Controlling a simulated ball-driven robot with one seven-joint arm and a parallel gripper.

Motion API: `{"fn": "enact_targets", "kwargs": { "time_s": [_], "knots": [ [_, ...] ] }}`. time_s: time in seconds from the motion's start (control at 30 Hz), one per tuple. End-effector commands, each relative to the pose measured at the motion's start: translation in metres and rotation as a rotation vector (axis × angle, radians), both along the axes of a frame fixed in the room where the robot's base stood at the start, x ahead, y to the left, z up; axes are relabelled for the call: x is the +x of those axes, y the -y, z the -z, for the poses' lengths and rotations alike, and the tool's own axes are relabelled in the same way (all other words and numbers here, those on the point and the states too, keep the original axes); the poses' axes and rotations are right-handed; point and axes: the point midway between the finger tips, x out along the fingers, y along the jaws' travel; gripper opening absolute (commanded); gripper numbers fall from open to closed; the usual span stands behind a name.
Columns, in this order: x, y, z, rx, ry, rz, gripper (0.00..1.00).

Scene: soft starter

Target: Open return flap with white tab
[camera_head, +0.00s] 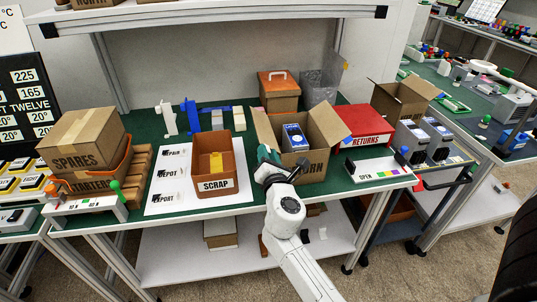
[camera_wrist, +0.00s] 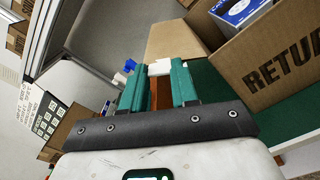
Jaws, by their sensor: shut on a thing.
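The return box (camera_head: 313,165) is an open cardboard carton, its label partly hidden in the head view. Its left flap (camera_head: 264,128) stands raised beside the opening; the flap (camera_wrist: 182,39) also shows in the wrist view. The white tab (camera_wrist: 159,67) sits at the flap's near end, between my green fingertips. My gripper (camera_head: 268,157) is at the box's left front side and is shut on the tab. In the wrist view my gripper (camera_wrist: 159,78) shows a gap between the fingers, with the tab at its far end. The tab is hidden in the head view.
A blue-and-white carton (camera_head: 294,138) stands inside the box. The orange scrap bin (camera_head: 216,186) is close on the left. A red returns case (camera_head: 364,124) is on the right and a brown lidded box (camera_head: 279,98) behind. A shelf (camera_head: 210,12) overhangs the back.

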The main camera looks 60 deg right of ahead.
Motion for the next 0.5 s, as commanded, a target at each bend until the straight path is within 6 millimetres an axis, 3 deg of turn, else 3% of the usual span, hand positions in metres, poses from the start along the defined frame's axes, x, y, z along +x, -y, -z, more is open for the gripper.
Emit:
{"fn": "enact_targets", "kwargs": {
  "time_s": [0.27,0.3,0.5],
  "knots": [
    [-0.0004,0.0000,0.0015,0.003,-0.001,0.000,0.00],
    [-0.0004,0.0000,0.0015,0.003,-0.001,0.000,0.32],
    [-0.0003,0.0001,0.0008,0.002,0.000,0.000,0.51]
  ]
}}
